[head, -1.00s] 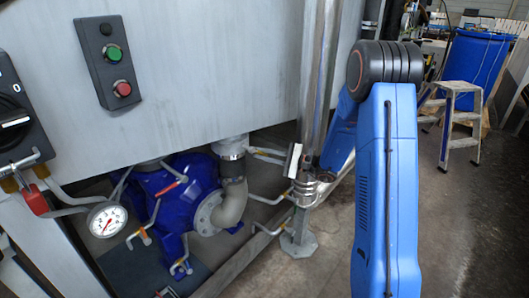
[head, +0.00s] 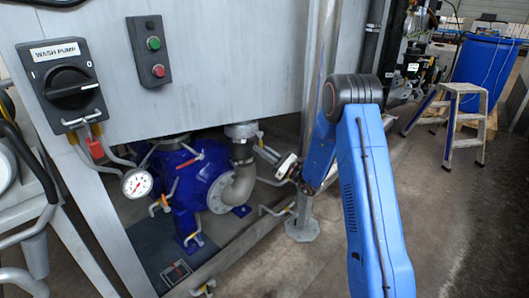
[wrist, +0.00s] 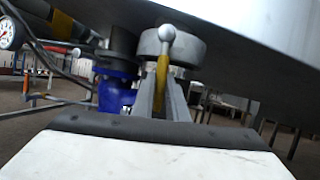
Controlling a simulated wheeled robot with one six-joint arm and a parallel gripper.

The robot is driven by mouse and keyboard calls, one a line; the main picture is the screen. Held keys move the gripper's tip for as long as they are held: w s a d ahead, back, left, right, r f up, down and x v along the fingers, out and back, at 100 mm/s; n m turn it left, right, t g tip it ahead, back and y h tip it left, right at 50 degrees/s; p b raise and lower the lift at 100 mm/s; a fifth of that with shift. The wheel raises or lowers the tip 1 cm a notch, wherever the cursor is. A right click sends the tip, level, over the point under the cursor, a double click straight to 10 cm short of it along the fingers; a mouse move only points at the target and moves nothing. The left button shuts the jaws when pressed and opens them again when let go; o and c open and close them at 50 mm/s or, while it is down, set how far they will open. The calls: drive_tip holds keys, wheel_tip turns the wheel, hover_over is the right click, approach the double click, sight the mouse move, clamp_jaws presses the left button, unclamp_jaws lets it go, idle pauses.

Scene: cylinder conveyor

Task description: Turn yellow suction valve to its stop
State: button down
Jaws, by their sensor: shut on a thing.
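In the wrist view, a yellow valve lever (wrist: 162,78) with a grey ball end stands between the two grey fingers of my gripper (wrist: 160,100). The fingers are shut on the lever. Behind it are a round grey pipe fitting and the blue pump body (wrist: 115,92). In the head view, my gripper (head: 277,163) is at the right of the pump's elbow pipe (head: 240,186), below the steel cabinet's lower edge. The lever's colour and the grip are too small to tell there.
A wash pump switch (head: 70,88) is on the cabinet at left. A vertical steel pipe (head: 320,50) stands close to my arm. The floor at right is clear before a step stool (head: 460,115).

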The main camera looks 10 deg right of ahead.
drive_tip(key=shift+s+a+f+m+t+h, duration=0.1)
drive_tip(key=shift+s+a+m+t+h, duration=0.15)
drive_tip(key=shift+m, duration=0.35)
drive_tip(key=c, duration=1.7)
unclamp_jaws()
drive_tip(key=shift+c, duration=0.2)
drive_tip(key=v, duration=1.7)
drive_tip(key=shift+s+f, duration=0.15)
drive_tip(key=shift+f, duration=0.05)
drive_tip(key=shift+d, duration=0.1)
drive_tip(key=shift+r, duration=0.1)
